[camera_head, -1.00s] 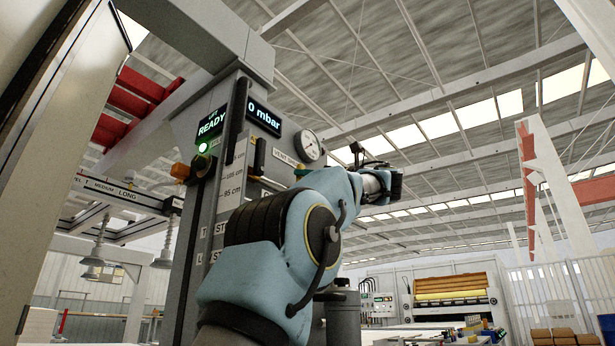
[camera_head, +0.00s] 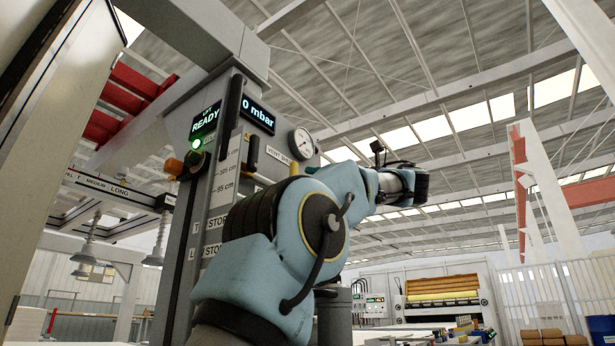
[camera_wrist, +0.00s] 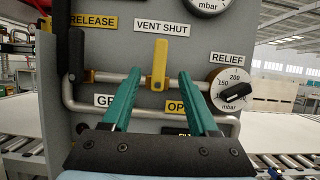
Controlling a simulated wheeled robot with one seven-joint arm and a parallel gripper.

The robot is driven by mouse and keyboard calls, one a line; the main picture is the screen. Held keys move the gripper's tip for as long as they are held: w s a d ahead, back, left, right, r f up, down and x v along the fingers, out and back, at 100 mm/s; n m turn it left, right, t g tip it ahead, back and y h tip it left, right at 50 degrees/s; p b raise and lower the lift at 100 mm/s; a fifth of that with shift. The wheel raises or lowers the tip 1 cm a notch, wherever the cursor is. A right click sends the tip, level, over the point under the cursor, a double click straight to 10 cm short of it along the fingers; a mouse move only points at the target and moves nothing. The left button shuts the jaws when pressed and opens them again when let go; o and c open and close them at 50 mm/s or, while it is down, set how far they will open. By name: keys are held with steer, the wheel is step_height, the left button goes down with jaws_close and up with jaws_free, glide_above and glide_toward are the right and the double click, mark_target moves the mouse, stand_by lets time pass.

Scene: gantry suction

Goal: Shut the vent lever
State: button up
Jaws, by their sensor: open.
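The yellow vent lever (camera_wrist: 159,64) stands upright on the pipe, just below the "VENT SHUT" label (camera_wrist: 162,28), in the wrist view. My gripper (camera_wrist: 158,82) is open, with its two teal fingers pointing at the panel. The lever shows between the fingertips, with a gap on both sides. I cannot tell how far the fingertips are from the lever in depth. In the head view my arm hides the lever.
A black-handled lever (camera_wrist: 76,55) stands to the left by the "RELEASE" label. A relief dial with a black knob (camera_wrist: 235,92) is at the right. A horizontal pipe (camera_wrist: 200,84) crosses the panel. In the head view the display (camera_head: 258,115) reads 0 mbar.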

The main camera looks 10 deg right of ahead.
steer(key=v, duration=0.3)
steer(key=shift+s+d+f, duration=0.1)
steer(key=shift+s+d, duration=0.05)
steer(key=shift+s, duration=0.1)
stand_by(0.4)
